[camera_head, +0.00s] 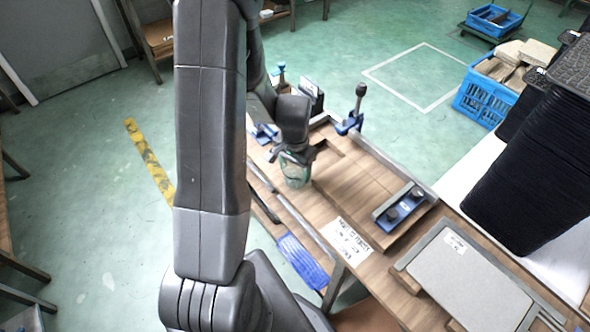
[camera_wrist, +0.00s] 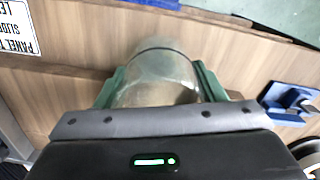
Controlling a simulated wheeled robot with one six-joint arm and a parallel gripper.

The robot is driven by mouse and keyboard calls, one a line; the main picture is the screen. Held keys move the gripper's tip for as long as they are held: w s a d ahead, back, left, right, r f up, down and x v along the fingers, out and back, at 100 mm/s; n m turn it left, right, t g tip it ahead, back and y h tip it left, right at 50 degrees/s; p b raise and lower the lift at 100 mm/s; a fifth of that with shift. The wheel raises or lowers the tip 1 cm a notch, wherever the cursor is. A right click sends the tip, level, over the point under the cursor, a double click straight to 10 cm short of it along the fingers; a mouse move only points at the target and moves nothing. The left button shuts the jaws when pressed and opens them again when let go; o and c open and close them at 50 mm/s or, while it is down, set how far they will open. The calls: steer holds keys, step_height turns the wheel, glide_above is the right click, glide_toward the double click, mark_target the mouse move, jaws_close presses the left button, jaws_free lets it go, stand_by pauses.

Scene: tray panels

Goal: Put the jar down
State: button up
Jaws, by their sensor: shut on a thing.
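The jar (camera_head: 296,172) is clear glass and sits below my wrist in the head view, over the left part of the wooden workbench (camera_head: 345,192). It also shows in the wrist view (camera_wrist: 160,75), between the two green fingers of my gripper (camera_wrist: 158,88). My gripper (camera_head: 292,160) is shut on the jar from both sides. The jar looks roughly upright in the head view. I cannot tell whether its base touches the wood. The lower part of the jar is hidden in the wrist view.
Blue clamps (camera_head: 402,207) stand along the bench edges. A paper sign (camera_head: 346,241) lies on the bench, and a grey panel (camera_head: 470,280) lies at its right end. A black stack (camera_head: 540,160) and a blue crate (camera_head: 487,95) stand at the right. Bare wood lies right of the jar.

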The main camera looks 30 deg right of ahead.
steer(key=shift+f, duration=0.55)
steer(key=shift+f, duration=0.2)
steer(key=o, duration=1.2)
steer(key=shift+c, duration=0.2)
steer(key=shift+r, duration=0.1)
